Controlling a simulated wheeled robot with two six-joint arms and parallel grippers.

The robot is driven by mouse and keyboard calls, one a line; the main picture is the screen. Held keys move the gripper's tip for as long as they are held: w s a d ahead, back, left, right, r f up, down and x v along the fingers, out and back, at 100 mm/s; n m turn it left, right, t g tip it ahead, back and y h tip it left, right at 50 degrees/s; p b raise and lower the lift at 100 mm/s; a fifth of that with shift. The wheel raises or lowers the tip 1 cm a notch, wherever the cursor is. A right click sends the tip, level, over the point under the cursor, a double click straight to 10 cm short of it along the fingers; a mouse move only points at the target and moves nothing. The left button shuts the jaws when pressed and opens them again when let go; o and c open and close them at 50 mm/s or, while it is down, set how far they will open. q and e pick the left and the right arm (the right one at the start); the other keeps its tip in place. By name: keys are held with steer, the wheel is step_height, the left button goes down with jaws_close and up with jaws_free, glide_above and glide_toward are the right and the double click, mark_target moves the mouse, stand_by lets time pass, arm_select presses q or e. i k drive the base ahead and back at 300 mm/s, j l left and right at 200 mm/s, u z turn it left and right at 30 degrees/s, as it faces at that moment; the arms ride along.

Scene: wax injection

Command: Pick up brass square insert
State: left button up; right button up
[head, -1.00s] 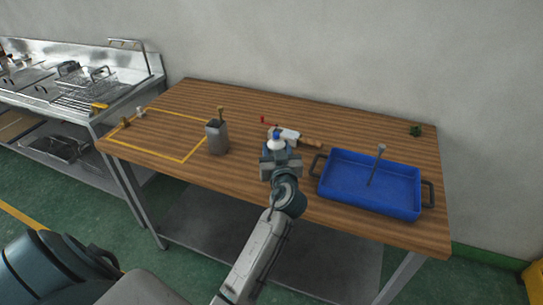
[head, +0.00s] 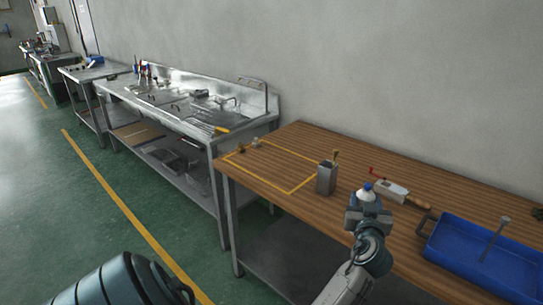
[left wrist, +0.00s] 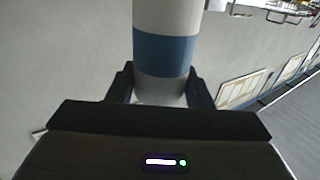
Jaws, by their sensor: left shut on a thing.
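My left gripper (head: 368,200) is shut on a white cylinder with a blue band (head: 367,191). The left wrist view shows this cylinder (left wrist: 166,50) upright between the two dark fingers. In the head view the gripper is over the front part of the wooden table, right of the grey block. A small brass-coloured piece (head: 240,148) stands at the far left corner of the yellow-taped area, well away from the gripper. It is too small to tell whether it is square. My right gripper is not in view.
The wooden table (head: 290,205) carries a grey upright block (head: 326,180) with a brass-topped piece in it, a small pale piece (head: 256,142), a red-handled tool (head: 388,187) and a blue tray (head: 475,250). A steel sink bench (head: 180,105) stands left. Most of the taped area is bare.

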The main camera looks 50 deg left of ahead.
mark_target(240, 149)
steer(key=j, duration=1.85)
